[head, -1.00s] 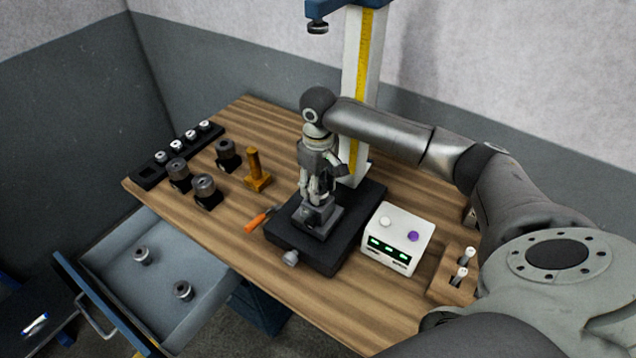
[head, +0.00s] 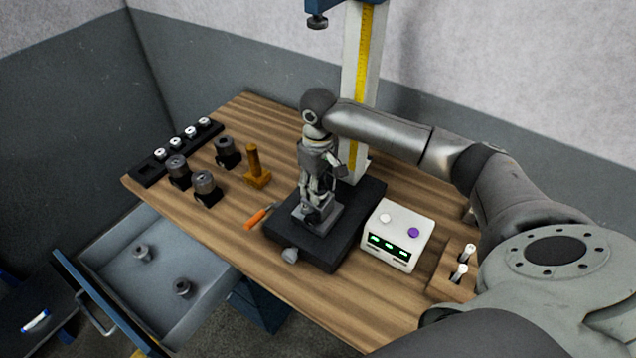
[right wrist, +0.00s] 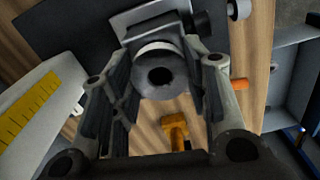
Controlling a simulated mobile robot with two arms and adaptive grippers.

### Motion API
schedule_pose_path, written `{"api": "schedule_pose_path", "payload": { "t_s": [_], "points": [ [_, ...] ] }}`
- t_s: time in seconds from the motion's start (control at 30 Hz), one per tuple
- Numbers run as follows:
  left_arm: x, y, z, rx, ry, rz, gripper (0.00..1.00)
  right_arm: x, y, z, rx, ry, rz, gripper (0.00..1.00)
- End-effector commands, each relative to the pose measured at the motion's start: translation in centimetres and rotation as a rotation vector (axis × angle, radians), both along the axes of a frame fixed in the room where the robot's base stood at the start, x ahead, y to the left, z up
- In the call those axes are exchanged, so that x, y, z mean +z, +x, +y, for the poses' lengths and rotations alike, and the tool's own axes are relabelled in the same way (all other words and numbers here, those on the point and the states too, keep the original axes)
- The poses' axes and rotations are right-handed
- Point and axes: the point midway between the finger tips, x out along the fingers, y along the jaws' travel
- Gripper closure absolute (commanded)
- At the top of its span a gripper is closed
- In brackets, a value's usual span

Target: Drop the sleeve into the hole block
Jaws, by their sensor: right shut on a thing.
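My right gripper (head: 313,200) reaches down over a grey block (head: 331,214), which looks like the hole block and sits on a dark base plate. In the right wrist view its fingers (right wrist: 160,90) are on both sides of a grey round sleeve (right wrist: 158,75) with a dark bore, and are shut on it. The block (right wrist: 155,19) shows just beyond the sleeve. The block's hole is hidden by the gripper and sleeve, so I cannot tell whether the sleeve is inside it. My left gripper is not in view.
A white column with a yellow scale (head: 362,90) stands behind the base plate (head: 310,247). A white button box (head: 398,236) is close on the right. An open drawer (head: 165,275) juts out front left.

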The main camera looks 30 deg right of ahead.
Motion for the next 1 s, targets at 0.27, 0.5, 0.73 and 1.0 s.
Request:
{"api": "schedule_pose_path", "payload": {
  "t_s": [0.27,0.5,0.73,1.0],
  "points": [
    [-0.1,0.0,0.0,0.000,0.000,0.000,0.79,-0.5,0.0,0.0,0.000,0.000,-0.001,1.00],
    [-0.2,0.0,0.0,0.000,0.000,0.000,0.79,-1.0,0.0,0.0,0.000,0.001,-0.002,1.00],
    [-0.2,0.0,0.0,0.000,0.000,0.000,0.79,-1.1,0.0,0.0,0.000,0.001,-0.002,1.00],
    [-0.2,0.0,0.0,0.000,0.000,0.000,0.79,-1.1,0.0,0.0,0.000,0.001,-0.002,0.37]
  ]
}}
